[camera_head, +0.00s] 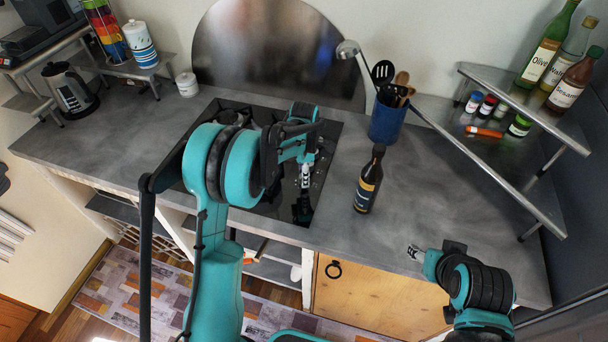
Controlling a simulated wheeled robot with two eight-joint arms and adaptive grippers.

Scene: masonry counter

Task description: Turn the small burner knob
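A black glossy cooktop (328,140) is set into the grey counter. Small knobs (317,172) sit along its right part; they are tiny and partly hidden by my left arm, so I cannot tell the small burner knob apart. My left gripper (305,182) points down over the right part of the cooktop, close to the knobs. Its fingers are too small to show whether they are open or whether they touch a knob. A dark reflection lies below it in the glass. My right gripper (413,252) is over the counter's front right edge, away from the cooktop; its finger state is unclear.
A dark bottle (368,180) stands just right of the cooktop. Behind it is a blue utensil holder (387,122). A metal corner shelf (520,160) with bottles and jars is at right. A kettle (70,90) stands at left. The right counter is mostly clear.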

